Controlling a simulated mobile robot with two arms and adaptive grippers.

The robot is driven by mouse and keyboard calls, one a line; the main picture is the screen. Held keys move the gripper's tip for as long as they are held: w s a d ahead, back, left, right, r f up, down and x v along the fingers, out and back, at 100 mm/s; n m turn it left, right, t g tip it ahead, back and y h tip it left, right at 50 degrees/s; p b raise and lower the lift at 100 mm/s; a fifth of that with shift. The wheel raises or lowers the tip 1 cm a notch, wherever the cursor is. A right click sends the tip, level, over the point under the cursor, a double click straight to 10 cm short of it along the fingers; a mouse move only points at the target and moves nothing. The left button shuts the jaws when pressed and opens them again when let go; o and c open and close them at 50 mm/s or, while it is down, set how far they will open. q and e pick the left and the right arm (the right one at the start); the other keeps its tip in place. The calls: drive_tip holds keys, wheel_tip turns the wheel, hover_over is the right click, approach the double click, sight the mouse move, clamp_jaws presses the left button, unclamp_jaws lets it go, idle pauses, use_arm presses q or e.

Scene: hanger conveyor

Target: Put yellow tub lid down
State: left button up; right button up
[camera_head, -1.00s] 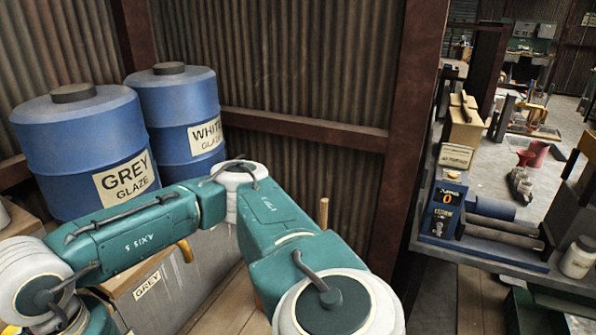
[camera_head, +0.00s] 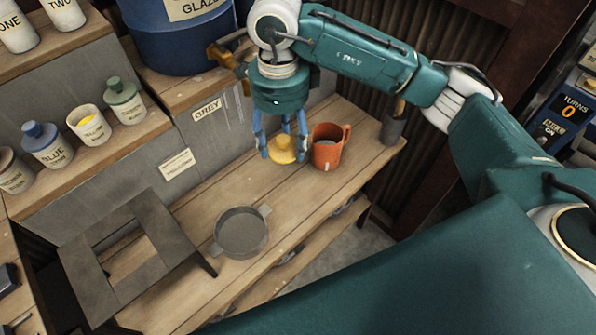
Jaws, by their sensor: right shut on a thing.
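The yellow tub lid (camera_head: 282,152) is a small round lid with a knob. My right gripper (camera_head: 284,140) is shut on it, pointing down over the wooden bench, left of the orange mug. I cannot tell whether the lid touches the bench. The yellow tub (camera_head: 88,124) stands without a lid on the shelf at left, its yellow content showing. My left gripper is not in view.
The orange mug (camera_head: 326,152) stands close beside the lid. A grey sieve (camera_head: 241,232) and a dark square stand (camera_head: 106,278) are on the wooden bench (camera_head: 225,190). Lidded blue (camera_head: 48,150) and green (camera_head: 124,106) tubs flank the yellow tub. Bare bench lies between lid and sieve.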

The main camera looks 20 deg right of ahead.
sight(276, 148)
drive_tip(key=m, duration=0.1)
drive_tip(key=w+f+m, duration=0.1)
drive_tip(key=m, duration=0.1)
drive_tip(key=f+m, duration=0.1)
drive_tip(key=m, duration=0.1)
drive_tip(key=shift+w+a+b, duration=0.2)
drive_tip(key=shift+a+b, duration=0.1)
drive_tip(key=m, duration=0.1)
drive_tip(key=f+m, duration=0.1)
drive_tip(key=m, duration=0.1)
drive_tip(key=shift+w+a+m, duration=0.1)
drive_tip(key=shift+w+m, duration=0.2)
drive_tip(key=shift+w, duration=0.05)
drive_tip(key=shift+f+m, duration=0.15)
drive_tip(key=shift+m, duration=0.25)
drive_tip(key=shift+f, duration=0.4)
wheel_tip(276, 148, down, 14)
drive_tip(key=shift+f+p, duration=0.2)
drive_tip(key=shift+p, duration=1.05)
wheel_tip(276, 148, down, 5)
drive_tip(key=shift+r+p, duration=0.15)
drive_tip(key=shift+p, duration=0.15)
